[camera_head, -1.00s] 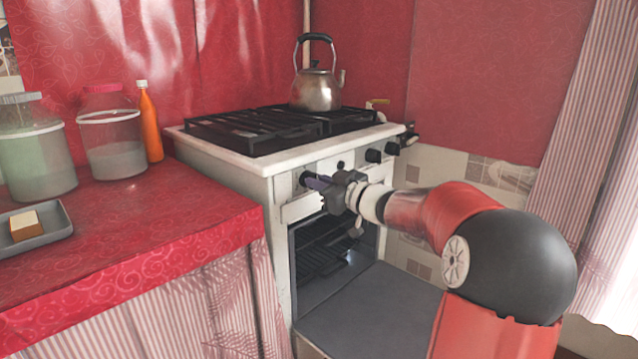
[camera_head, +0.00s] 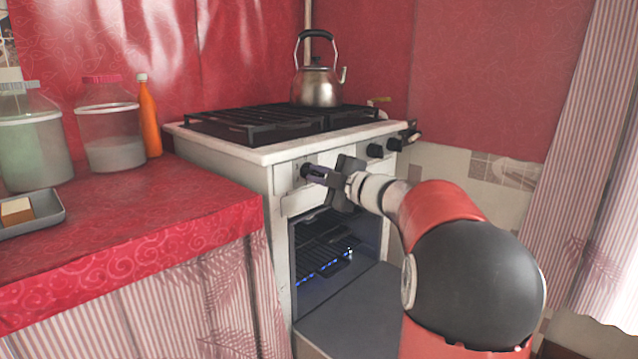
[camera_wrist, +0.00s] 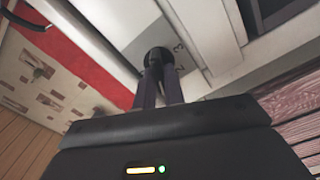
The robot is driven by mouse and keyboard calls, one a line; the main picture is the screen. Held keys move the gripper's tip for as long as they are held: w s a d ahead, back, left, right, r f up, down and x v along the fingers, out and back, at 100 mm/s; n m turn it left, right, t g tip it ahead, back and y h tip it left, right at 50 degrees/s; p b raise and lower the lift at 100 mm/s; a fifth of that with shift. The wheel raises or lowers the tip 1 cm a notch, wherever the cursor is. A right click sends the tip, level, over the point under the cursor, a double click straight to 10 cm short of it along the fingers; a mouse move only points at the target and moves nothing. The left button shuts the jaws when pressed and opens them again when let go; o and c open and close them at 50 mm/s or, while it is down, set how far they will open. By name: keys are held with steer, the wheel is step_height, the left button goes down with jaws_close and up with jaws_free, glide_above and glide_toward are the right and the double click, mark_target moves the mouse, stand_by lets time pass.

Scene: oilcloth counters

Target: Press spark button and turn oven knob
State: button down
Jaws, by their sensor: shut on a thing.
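The white stove (camera_head: 235,158) has a front panel with black knobs and an open oven door (camera_head: 355,310). My gripper (camera_head: 312,173) is at the left end of the panel, shut on the black oven knob (camera_head: 304,171). In the wrist view my gripper's fingers (camera_wrist: 158,90) close on the knob (camera_wrist: 157,57), with numbers printed beside it. Small blue flames (camera_head: 322,270) show inside the oven. The spark button cannot be made out in the head view now; my gripper may hide it.
Two more black knobs (camera_head: 375,150) sit to the right on the panel. A kettle (camera_head: 318,88) stands on the back of the stove. A red counter (camera_head: 130,225) to the left holds jars, an orange bottle (camera_head: 149,118) and a grey tray (camera_head: 50,222). The lowered oven door occupies the floor space before the stove.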

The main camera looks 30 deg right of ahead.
steer(key=n+b, duration=0.2)
steer(key=n, duration=0.5)
steer(key=n+b, duration=0.1)
steer(key=n, duration=0.7)
steer(key=n+b, duration=0.2)
steer(key=n, duration=0.5)
steer(key=shift+w+d+f+n+b, duration=0.1)
steer(key=shift+d+f+n+b, duration=0.1)
steer(key=shift+f+n+b, duration=0.15)
steer(key=shift+n, duration=0.25)
steer(key=c, duration=1.5)
jaws_free()
steer(key=shift+v, duration=3.95)
